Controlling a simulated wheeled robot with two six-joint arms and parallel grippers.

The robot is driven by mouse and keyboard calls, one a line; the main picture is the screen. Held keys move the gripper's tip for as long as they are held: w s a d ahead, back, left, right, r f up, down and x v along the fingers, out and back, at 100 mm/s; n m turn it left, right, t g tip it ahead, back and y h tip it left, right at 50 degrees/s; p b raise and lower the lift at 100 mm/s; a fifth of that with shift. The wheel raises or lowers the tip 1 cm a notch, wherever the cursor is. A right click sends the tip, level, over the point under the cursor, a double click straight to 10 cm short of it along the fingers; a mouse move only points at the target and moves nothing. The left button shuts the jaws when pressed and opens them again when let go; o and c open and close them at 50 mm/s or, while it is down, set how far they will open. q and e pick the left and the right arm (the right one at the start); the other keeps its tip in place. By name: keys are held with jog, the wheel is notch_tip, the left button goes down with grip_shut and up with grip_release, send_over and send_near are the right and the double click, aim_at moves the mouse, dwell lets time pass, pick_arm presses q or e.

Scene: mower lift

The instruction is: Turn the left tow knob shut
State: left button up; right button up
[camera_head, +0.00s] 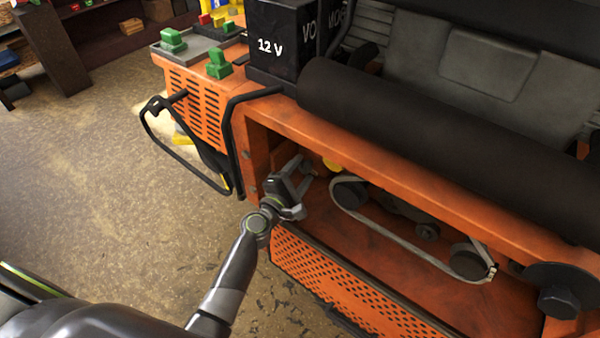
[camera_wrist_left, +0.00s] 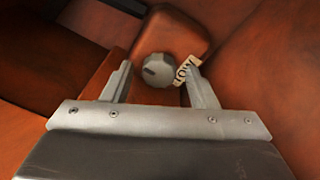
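A grey round knob (camera_wrist_left: 158,71) with a dark pointer mark sits on an orange block inside the mower's orange engine bay, seen in the left wrist view. A small tag reading "TOW" (camera_wrist_left: 187,70) is beside it, partly behind a finger. My left gripper (camera_wrist_left: 158,82) is open, its two fingers on either side of the knob with gaps visible; whether a finger touches it I cannot tell. In the head view my left gripper (camera_head: 304,178) reaches into the left end of the bay, and the knob is hidden there. My right gripper is not in view.
The orange frame edge (camera_head: 400,165) and a black roller (camera_head: 420,130) overhang the bay. A belt on pulleys (camera_head: 400,238) lies right of my gripper. A 12 V battery (camera_head: 278,45) stands above. A black handle loop (camera_head: 160,135) juts out left.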

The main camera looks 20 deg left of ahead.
pick_arm(q)
notch_tip(320, 180, up, 10)
jog(key=p, duration=0.8)
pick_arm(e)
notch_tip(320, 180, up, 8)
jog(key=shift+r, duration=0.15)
